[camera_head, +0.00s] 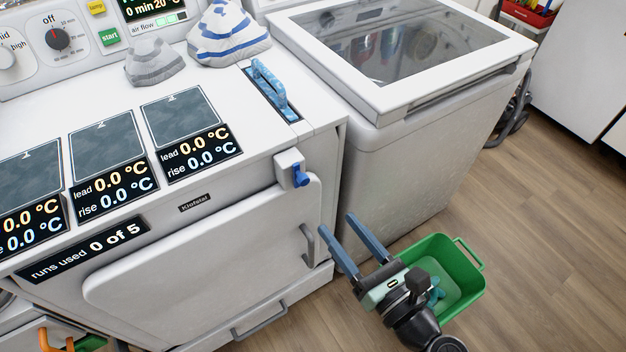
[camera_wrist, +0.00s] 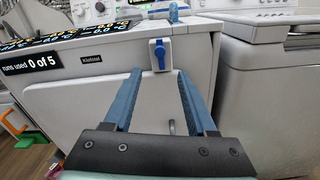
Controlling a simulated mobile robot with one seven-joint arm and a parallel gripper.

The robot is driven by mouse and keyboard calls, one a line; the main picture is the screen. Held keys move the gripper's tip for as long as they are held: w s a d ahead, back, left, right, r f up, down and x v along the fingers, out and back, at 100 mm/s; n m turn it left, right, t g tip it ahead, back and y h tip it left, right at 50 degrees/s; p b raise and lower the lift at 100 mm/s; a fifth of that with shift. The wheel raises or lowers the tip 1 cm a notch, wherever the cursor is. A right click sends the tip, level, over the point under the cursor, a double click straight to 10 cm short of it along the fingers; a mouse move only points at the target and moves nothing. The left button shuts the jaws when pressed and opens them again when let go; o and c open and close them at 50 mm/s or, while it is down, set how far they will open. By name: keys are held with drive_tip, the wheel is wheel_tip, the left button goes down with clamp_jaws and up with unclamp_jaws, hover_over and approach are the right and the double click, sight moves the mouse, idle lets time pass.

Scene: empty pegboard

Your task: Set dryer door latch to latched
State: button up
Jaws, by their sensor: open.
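The white dryer door (camera_head: 205,258) is on the dryer's front and looks closed. The door latch is a small blue lever (camera_head: 301,176) on a grey-white block at the door's top right corner. My gripper (camera_head: 358,227) is open and empty, low and to the right of the latch, in front of the dryer. In the wrist view my gripper's blue fingers (camera_wrist: 160,88) stand on either side below the latch, apart from it.
A white top-loading machine (camera_head: 420,160) stands to the right. A green bin (camera_head: 467,287) is on the floor beneath my arm. A grey door handle (camera_head: 308,244) sits below the latch. Folded cloths (camera_head: 228,38) lie on the dryer top. Wooden floor is free at right.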

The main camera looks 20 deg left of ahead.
sight(306, 183)
drive_tip(key=x, duration=1)
drive_tip(key=shift+w+a+b, duration=0.25)
drive_tip(key=shift+b, duration=0.05)
clamp_jaws()
idle(0.9)
